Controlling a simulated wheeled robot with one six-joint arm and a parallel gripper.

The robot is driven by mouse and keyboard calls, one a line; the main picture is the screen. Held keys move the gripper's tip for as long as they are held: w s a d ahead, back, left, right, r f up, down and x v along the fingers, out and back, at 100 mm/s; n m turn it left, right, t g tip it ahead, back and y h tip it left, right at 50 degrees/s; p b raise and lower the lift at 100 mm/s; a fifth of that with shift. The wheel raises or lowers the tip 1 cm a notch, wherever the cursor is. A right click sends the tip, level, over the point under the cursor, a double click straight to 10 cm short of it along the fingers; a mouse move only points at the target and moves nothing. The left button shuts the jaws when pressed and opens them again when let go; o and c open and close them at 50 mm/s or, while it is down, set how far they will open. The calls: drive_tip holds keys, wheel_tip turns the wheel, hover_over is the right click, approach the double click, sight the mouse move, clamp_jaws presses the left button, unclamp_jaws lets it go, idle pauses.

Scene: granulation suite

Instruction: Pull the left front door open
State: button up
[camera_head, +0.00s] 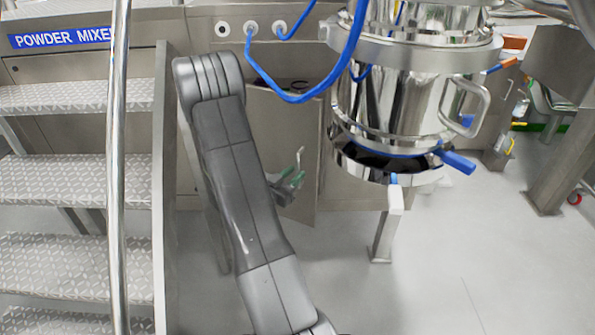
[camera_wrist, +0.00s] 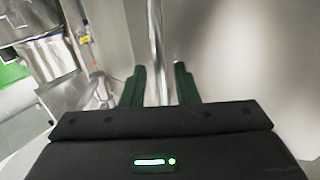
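The left front door (camera_head: 305,120) is a plain steel panel under the counter in the head view, partly hidden behind my arm. It appears ajar: its lower right corner juts out below the cabinet's bottom edge, and a dark gap shows above it. Its slim upright handle (camera_head: 299,157) stands near the free edge. My gripper (camera_head: 290,181) is at this handle. In the wrist view, the handle bar (camera_wrist: 157,45) runs between the two green fingers of my gripper (camera_wrist: 159,85), with a narrow gap visible on each side. The fingers are open.
A large steel vessel (camera_head: 385,100) with a blue-tipped lever (camera_head: 456,161) hangs to the right of the door. A blue hose (camera_head: 290,96) loops in front of the cabinet. Metal steps (camera_head: 75,180) and a handrail (camera_head: 117,150) stand at left. Floor at lower right is clear.

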drive_tip(key=shift+x, duration=1.25)
clamp_jaws()
drive_tip(key=s+a+m+g+h, duration=0.3)
drive_tip(key=s+a, duration=0.8)
drive_tip(key=a, duration=0.5)
drive_tip(key=shift+s, duration=0.3)
